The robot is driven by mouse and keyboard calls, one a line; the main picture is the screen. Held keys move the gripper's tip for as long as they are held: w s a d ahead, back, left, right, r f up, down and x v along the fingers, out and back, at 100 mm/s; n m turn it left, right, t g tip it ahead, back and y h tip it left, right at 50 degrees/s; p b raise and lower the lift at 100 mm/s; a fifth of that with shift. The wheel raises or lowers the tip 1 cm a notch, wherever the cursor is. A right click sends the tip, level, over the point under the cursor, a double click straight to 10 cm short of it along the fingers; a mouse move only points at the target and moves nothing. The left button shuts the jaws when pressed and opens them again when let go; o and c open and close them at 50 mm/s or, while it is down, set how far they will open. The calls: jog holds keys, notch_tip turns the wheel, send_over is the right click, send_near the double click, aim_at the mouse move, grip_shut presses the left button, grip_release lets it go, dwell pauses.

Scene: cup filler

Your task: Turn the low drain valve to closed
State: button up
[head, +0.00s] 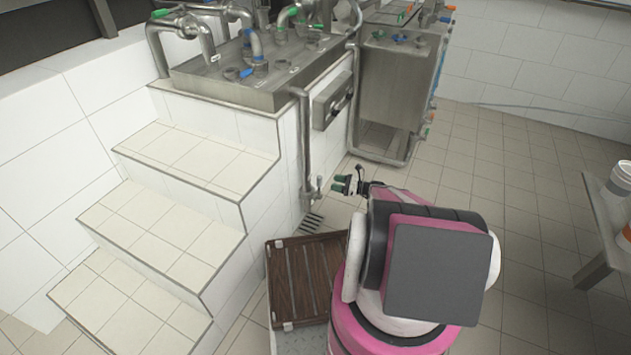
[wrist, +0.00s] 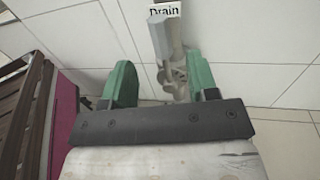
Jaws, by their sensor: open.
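The low drain valve (head: 317,187) sits at the foot of a vertical metal pipe (head: 305,135) on the white tiled side wall. In the wrist view the grey metal valve (wrist: 171,70) shows beyond and between my fingers, under a white label reading "Drain" (wrist: 164,10). My gripper (head: 344,184) has green fingertips, is open and empty, and is just right of the valve with a small gap. In the wrist view my gripper (wrist: 160,75) has its fingers on either side of the valve in the picture. I cannot tell the handle's setting.
A floor drain grate (head: 311,223) lies below the valve. A brown slatted wooden platform (head: 305,280) is in front of it. Tiled steps (head: 170,205) rise at left, and a steel machine (head: 398,85) stands behind. The tiled floor at right is clear up to a table (head: 610,225).

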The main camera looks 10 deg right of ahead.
aim_at(319, 187)
jog(key=x, duration=1)
grip_shut()
